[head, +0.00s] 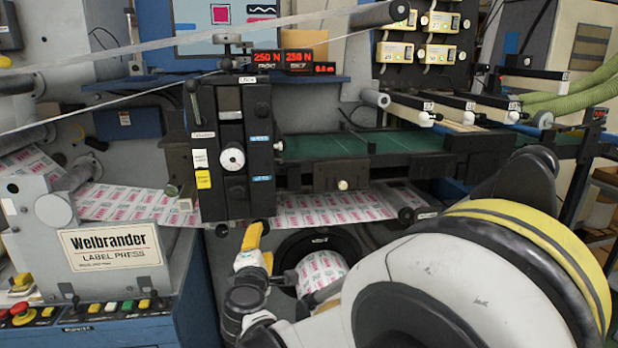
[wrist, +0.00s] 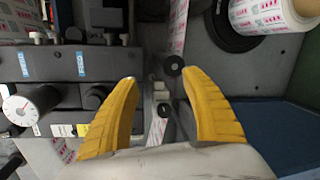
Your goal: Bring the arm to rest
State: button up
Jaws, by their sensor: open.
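My arm reaches in from the right of the head view, a large white and black link with a yellow band. My gripper (head: 257,240) is in front of the lower part of the label press, just left of the printed label roll (head: 322,274). In the wrist view my gripper (wrist: 157,82) shows two yellow fingers spread wide with nothing between them. Beyond the fingers lie a small black roller (wrist: 174,66) and a grey fitting. The fingers look apart from the machine, but the exact gap is hard to tell.
A black slitter block (head: 232,150) with a gauge stands above my gripper. The printed web (head: 130,204) runs across behind it. The Welbrander housing (head: 110,248) and a button panel (head: 90,308) are at left. A blue surface (wrist: 270,130) is at right in the wrist view.

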jog(key=s+d+r+m+g+h, duration=0.15)
jog(key=s+d+m, duration=0.25)
jog(key=d, duration=0.5)
jog(key=s+d+m+g+h, duration=0.15)
jog(key=s+d+m, duration=0.3)
jog(key=d, duration=0.55)
jog(key=s+d+r+m+g+h, duration=0.1)
jog(key=s+d+m+g, duration=0.25)
jog(key=d, duration=0.55)
jog(key=s+d+f+m+g+y, duration=0.1)
jog(key=s+d+f+m, duration=0.1)
jog(key=s, duration=0.4)
jog(key=s+d+f+m+g+y, duration=0.1)
jog(key=s+f+m, duration=0.1)
jog(key=s+m, duration=0.2)
jog(key=s+d+f+m+g, duration=0.1)
jog(key=s+d+f+m, duration=0.1)
jog(key=s, duration=0.6)
jog(key=shift+s+d+m+y, duration=0.3)
jog(key=shift+s+m+y, duration=0.1)
jog(key=shift+m, duration=0.5)
jog(key=shift+c, duration=0.3)
